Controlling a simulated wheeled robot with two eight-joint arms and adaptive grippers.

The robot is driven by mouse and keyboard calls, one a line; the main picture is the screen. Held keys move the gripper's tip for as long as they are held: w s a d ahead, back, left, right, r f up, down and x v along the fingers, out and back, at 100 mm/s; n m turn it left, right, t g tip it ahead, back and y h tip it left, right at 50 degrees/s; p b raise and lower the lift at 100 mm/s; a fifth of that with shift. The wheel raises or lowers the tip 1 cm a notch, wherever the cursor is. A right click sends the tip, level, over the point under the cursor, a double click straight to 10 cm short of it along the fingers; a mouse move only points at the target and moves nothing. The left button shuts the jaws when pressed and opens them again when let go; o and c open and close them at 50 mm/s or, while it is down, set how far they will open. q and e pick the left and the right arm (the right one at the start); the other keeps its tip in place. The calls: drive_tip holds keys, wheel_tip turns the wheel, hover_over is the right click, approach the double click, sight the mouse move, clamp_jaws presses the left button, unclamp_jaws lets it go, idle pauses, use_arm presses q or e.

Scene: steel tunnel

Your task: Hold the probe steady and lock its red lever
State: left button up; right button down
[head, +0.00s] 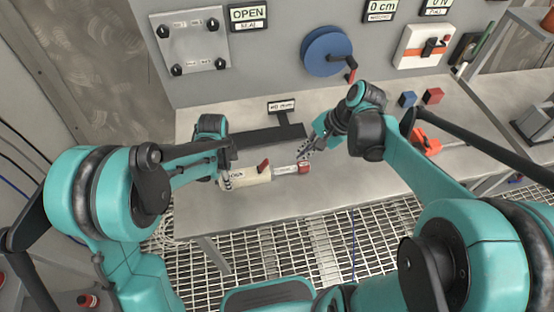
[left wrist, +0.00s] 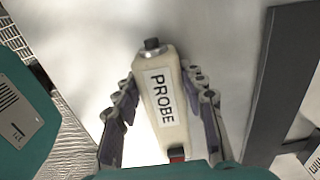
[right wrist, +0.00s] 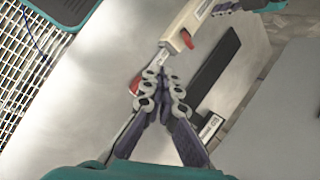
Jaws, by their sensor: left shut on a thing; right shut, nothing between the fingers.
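The probe (head: 247,177) is a cream body with a thin grey shaft and a red tip block (head: 304,167), above the steel bench. My left gripper (head: 227,177) is shut on the probe's body; in the left wrist view the labelled body (left wrist: 158,90) is between its fingers. The red lever (head: 263,166) sticks up from the body's front end; it also shows in the right wrist view (right wrist: 187,39). My right gripper (head: 308,150) is shut and empty. Its fingertips (right wrist: 160,78) are near the shaft and red tip, apart from the lever.
A dark bar (head: 268,136) lies behind the probe, with a small sign (head: 281,106) behind it. A blue reel (head: 328,51) is on the back panel. Blue (head: 407,99) and red (head: 433,96) blocks stand right. Grating (head: 300,235) lies below the bench's front edge.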

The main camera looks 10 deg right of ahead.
sight(263, 166)
drive_tip(key=shift+w+d+f+m+g+y, duration=0.5)
drive_tip(key=shift+w+d+f+m+y, duration=0.75)
drive_tip(key=shift+m, duration=0.3)
drive_tip(key=shift+w+d+f+m+g+y, duration=0.5)
drive_tip(key=shift+w+d+f+m+y, duration=0.5)
drive_tip(key=shift+w+f+m, duration=0.45)
drive_tip(key=shift+s+r, duration=0.1)
drive_tip(key=shift+r, duration=0.1)
drive_tip(key=x, duration=0.9)
drive_tip(key=shift+a, duration=0.25)
drive_tip(key=a, duration=0.1)
drive_tip(key=a+r, duration=0.1)
drive_tip(key=a, duration=0.1)
drive_tip(key=shift+r, duration=0.1)
drive_tip(key=shift+a+r, duration=0.3)
drive_tip(key=shift+a, duration=0.1)
